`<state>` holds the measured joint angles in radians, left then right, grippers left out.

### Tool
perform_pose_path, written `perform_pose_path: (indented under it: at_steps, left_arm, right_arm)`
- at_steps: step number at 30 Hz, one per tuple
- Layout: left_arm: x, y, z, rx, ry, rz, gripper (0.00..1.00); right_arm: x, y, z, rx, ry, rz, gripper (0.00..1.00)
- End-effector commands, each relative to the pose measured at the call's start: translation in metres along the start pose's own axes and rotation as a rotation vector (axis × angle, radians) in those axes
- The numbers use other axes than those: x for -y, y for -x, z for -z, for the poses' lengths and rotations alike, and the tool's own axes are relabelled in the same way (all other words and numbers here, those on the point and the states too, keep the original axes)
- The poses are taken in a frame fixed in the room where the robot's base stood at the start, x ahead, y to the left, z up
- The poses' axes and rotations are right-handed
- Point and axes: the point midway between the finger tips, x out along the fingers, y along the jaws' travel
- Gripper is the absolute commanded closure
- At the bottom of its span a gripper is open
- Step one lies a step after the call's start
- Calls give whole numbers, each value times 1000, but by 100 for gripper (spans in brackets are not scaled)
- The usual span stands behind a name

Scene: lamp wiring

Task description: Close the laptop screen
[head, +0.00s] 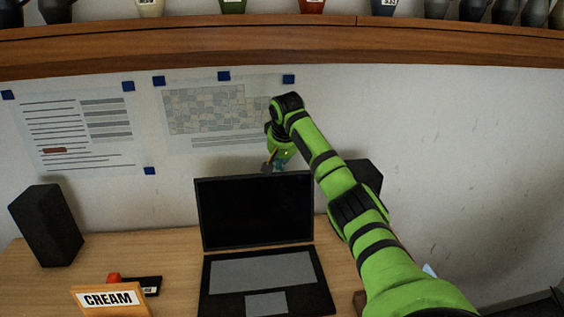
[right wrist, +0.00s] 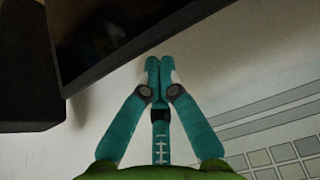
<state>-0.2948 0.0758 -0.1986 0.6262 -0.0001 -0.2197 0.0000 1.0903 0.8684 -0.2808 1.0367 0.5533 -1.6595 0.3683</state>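The laptop (head: 264,283) stands open on the wooden desk. Its black screen (head: 255,212) is raised and faces me, and the grey keyboard area lies flat in front. My right gripper (head: 272,167) is above and behind the top edge of the screen, right of its middle, pointing down; its tips are partly hidden by the screen edge. In the right wrist view, the teal fingers (right wrist: 159,64) are together with nothing visible between them. A dark panel, apparently the screen (right wrist: 110,35), lies just beyond the tips; contact cannot be told. My left gripper is not in view.
A black speaker (head: 46,225) stands at left; another (head: 368,174) is partly behind my right arm. A "CREAM" sign (head: 108,299) and a small red-topped item (head: 113,279) are left of the laptop. The papered wall is close behind; a shelf (head: 180,52) runs above.

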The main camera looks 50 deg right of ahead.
Motion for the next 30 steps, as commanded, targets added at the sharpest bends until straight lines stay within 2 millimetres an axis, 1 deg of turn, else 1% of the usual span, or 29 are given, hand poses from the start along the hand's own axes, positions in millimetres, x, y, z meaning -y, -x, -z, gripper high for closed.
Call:
perform_pose_path:
  at_steps: [3,9,22,26,30]
  left_arm:
    - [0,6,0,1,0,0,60]
    - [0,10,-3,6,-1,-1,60]
    - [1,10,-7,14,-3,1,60]
    - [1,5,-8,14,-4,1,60]
    - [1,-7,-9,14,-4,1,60]
  right_arm:
    - [-1,7,-7,0,1,-3,100]
    - [-1,13,-15,0,0,-3,100]
    - [0,14,-17,0,-1,-2,100]
    - [0,12,-17,-18,1,-2,100]
    - [0,10,-16,-79,2,-2,100]
